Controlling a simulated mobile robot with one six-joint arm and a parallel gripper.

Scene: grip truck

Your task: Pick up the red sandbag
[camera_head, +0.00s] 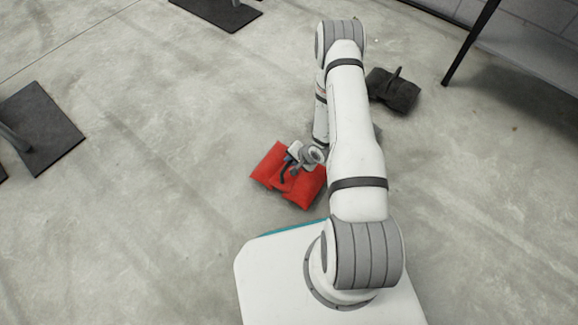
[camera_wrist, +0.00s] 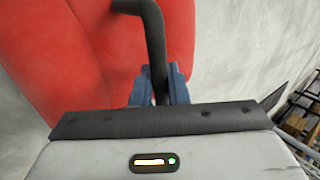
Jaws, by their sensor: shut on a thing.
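The red sandbag (camera_head: 303,190) lies on the concrete floor just beyond the front of my white base in the head view. It fills much of the upper left of the wrist view (camera_wrist: 60,55). Its black strap handle (camera_wrist: 152,35) rises from the bag and runs down between my fingers. My gripper (camera_head: 288,168) is over the middle of the bag. In the wrist view its blue fingers (camera_wrist: 160,88) are shut on the handle. I cannot tell whether the bag's underside touches the floor.
A black sandbag (camera_head: 393,91) lies on the floor to the right, beyond my arm. Dark base plates stand at the left (camera_head: 42,128) and at the top (camera_head: 217,12). A dark table leg (camera_head: 470,45) is at the upper right. The floor left of the red bag is clear.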

